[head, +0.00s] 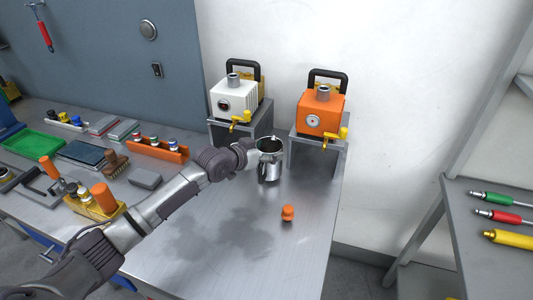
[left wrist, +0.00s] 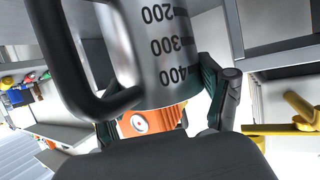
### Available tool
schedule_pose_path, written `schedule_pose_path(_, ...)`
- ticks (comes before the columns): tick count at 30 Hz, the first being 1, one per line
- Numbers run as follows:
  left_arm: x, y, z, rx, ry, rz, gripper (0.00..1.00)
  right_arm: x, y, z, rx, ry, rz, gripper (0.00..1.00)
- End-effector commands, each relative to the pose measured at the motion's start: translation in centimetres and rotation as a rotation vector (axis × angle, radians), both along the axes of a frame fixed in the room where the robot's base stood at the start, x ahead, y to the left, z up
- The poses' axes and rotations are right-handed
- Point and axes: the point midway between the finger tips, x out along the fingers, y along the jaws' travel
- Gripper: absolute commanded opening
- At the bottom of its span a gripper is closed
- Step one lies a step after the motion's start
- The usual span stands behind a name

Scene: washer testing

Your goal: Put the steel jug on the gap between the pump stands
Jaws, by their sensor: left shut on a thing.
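The steel jug (head: 269,168) is upright at the front of the gap between the two pump stands in the head view. Its graduated side and dark handle fill the top of the left wrist view (left wrist: 165,60). My left gripper (head: 256,156) is shut on the jug, with a finger on each side of it in the left wrist view (left wrist: 165,110). The left pump stand (head: 262,124) bears a white pump, and the right pump stand (head: 303,150) bears an orange pump. Whether the jug's base touches the table, I cannot tell. My right gripper is not in view.
An orange knob-like piece (head: 287,213) stands on the steel table (head: 230,250) in front of the jug. Yellow taps (head: 342,133) stick out from the pumps. An orange rack (head: 158,149) and a grey block (head: 145,178) lie left. The table's front middle is clear.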

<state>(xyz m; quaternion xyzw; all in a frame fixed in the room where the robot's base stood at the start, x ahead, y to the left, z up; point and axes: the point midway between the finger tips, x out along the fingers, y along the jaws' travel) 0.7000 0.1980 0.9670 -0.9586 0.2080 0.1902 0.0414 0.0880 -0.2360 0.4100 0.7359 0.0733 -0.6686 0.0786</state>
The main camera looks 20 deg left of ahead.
Motion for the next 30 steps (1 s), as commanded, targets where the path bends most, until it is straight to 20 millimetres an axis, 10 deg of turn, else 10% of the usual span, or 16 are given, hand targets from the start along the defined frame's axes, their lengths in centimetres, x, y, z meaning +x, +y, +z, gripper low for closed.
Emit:
schedule_pose_path(16,0.0,0.0,-1.9,-0.001,-0.002,0.000,0.20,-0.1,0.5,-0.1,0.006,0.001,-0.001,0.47)
schedule_pose_path(17,0.0,0.0,-1.9,0.000,-0.001,0.000,0.81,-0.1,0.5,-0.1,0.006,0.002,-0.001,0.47)
schedule_pose_path(18,0.0,0.0,-1.9,0.000,-0.001,0.000,0.88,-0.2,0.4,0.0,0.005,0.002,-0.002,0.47)
schedule_pose_path(30,0.0,0.0,-1.8,0.000,-0.001,0.000,1.00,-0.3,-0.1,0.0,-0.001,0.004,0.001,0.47)
